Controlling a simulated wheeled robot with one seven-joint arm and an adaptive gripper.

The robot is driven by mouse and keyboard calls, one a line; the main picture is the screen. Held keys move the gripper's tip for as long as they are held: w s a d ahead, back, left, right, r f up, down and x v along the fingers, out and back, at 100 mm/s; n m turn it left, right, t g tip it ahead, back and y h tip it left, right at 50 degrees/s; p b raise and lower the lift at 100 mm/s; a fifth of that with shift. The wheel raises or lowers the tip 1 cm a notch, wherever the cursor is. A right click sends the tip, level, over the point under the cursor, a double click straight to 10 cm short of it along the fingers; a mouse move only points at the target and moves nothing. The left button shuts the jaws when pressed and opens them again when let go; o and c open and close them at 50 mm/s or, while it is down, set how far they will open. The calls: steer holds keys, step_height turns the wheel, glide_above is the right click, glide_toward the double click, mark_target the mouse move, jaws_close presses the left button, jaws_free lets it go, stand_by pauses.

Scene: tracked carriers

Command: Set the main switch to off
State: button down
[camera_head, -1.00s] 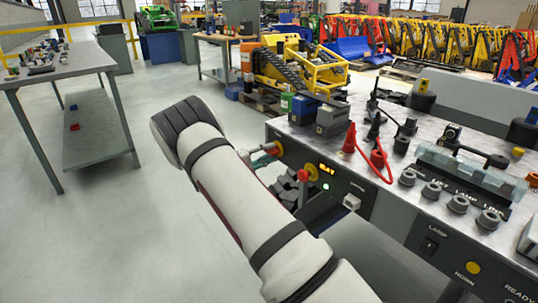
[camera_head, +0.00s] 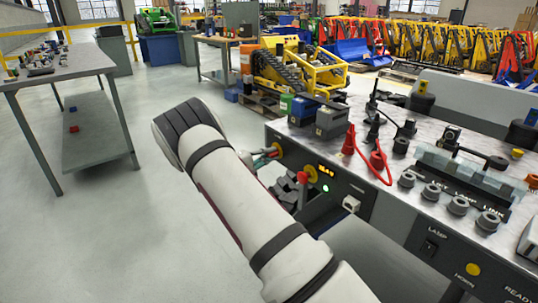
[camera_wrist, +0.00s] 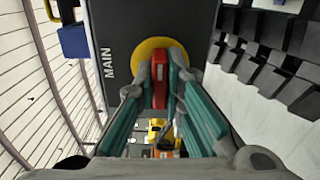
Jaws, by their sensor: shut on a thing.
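The main switch is a red handle (camera_wrist: 160,65) on a round yellow plate (camera_wrist: 148,54), beside the white word MAIN on the dark panel in the wrist view. The handle's long side runs along the line of that lettering. My gripper (camera_wrist: 160,78) has its teal fingers on both sides of the handle, shut on it. In the head view the yellow plate (camera_head: 278,150) shows at the panel's left end, with my gripper (camera_head: 268,155) against it. The handle is mostly hidden there by the fingers.
A red knob (camera_head: 303,177) on a yellow plate sits right of the switch. An amber display (camera_head: 326,170) and a green lamp (camera_head: 326,188) are lit on the panel. The bench top (camera_head: 350,105) carries leads and terminals. Open floor lies to the left.

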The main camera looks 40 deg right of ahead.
steer(key=n+p, duration=0.1)
steer(key=n, duration=0.3)
steer(key=shift+n, duration=0.3)
steer(key=n+p, duration=0.1)
steer(key=n, duration=0.3)
steer(key=shift+a, duration=0.1)
steer(key=n+p, duration=0.1)
steer(key=n, duration=0.4)
steer(key=shift+f+n, duration=0.1)
steer(key=shift+n, duration=1.7)
steer(key=c, duration=1.7)
jaws_free()
